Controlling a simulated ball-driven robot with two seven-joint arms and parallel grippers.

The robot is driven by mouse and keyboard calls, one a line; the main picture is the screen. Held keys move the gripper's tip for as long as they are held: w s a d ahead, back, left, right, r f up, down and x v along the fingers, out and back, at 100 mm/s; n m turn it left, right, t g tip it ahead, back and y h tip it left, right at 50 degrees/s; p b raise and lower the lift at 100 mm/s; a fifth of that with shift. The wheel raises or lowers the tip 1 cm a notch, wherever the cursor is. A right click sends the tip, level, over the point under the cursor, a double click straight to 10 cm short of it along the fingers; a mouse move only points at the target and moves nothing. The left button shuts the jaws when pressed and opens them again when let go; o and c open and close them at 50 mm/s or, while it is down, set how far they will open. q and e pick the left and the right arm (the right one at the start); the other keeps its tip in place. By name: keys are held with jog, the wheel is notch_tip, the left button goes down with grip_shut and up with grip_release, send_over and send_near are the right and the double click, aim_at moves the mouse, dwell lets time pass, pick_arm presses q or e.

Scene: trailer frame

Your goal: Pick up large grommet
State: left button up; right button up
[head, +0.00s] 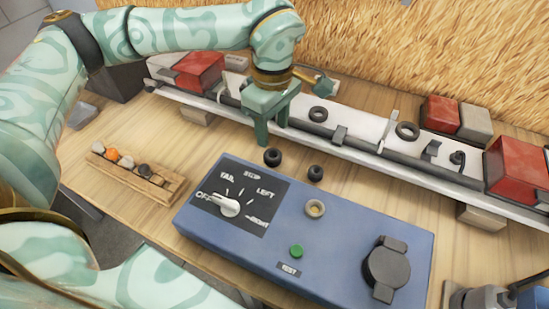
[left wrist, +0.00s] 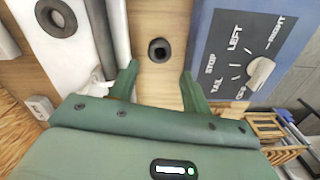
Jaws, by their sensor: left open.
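Two black ring-shaped grommets stand on the wooden table between the trailer frame and the blue test box. The left one (head: 273,157) looks slightly larger than the right one (head: 315,173). My left gripper (head: 272,133) is open and empty, pointing down just above and behind the larger grommet. In the left wrist view, one grommet (left wrist: 159,50) shows ahead of the open fingers (left wrist: 160,71), roughly centred between them, with bare table around it. The smaller grommet seems outside that view. My right gripper is not in view.
The pale trailer frame (head: 362,124) carries dark rings, clips and red lamps (head: 518,168) behind the grommets. The blue test box (head: 345,225) with a white dial stands in front. A wooden rack (head: 165,187) with several small pieces lies at left. The table strip between is narrow.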

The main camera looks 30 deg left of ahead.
aim_at(273, 157)
pick_arm(q)
notch_tip(273, 157, down, 3)
jog(key=shift+f, duration=0.1)
notch_tip(273, 157, down, 5)
jog(key=shift+f+b, duration=0.15)
jog(key=shift+b, duration=1)
jog(key=c, duration=0.5)
